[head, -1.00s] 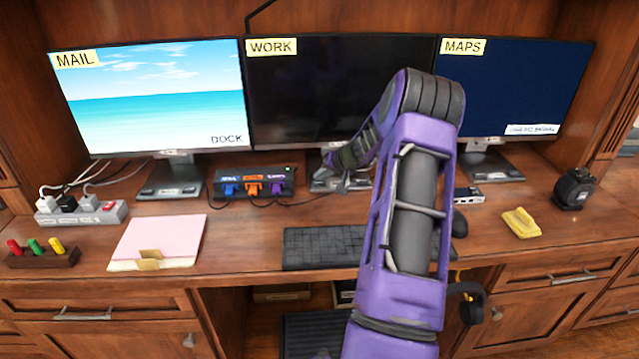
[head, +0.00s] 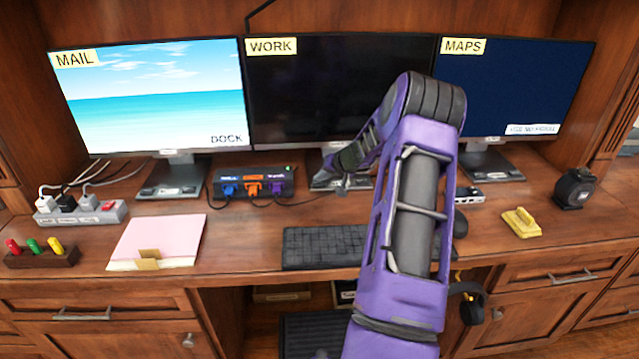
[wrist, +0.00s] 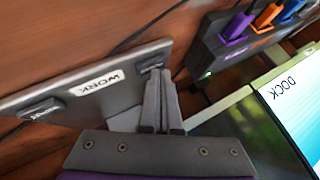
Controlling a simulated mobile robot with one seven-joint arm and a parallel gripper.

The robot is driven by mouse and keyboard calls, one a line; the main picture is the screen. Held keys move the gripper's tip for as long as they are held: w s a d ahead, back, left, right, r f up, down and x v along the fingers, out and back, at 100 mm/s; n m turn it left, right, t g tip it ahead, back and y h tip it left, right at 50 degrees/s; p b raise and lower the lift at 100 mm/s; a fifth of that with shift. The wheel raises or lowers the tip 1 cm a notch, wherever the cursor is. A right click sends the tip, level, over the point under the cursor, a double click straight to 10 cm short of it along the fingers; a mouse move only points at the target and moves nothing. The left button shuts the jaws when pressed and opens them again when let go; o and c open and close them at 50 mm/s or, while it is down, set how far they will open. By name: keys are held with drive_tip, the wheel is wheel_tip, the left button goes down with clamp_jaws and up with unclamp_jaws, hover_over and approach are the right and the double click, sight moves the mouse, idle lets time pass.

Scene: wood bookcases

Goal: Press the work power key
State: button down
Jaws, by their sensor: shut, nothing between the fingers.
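The WORK monitor (head: 310,90) stands in the middle and its screen is dark. Its grey stand base (head: 322,184) is partly hidden by my gripper (head: 342,186). In the wrist view the base (wrist: 100,75) has a white WORK label and two dark keys. One key (wrist: 151,62) is right at my fingertips (wrist: 159,75); the other key (wrist: 44,108) is at the far end of the base. The lettering on both is too small to read surely. My gripper is shut and empty, its tips over or against the nearer key; I cannot tell whether they touch.
The MAIL monitor (head: 150,95) shows a beach, and the MAPS monitor (head: 510,85) is dark blue. A dock box with coloured plugs (head: 252,183) stands left of the WORK base. A keyboard (head: 320,247) lies in front. My arm crosses the desk's right middle.

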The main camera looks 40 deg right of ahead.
sight(321, 185)
idle(0.4)
drive_tip(key=shift+r, duration=0.45)
drive_tip(key=shift+r, duration=0.1)
drive_tip(key=shift+r+p, duration=0.85)
drive_tip(key=shift+r, duration=2.05)
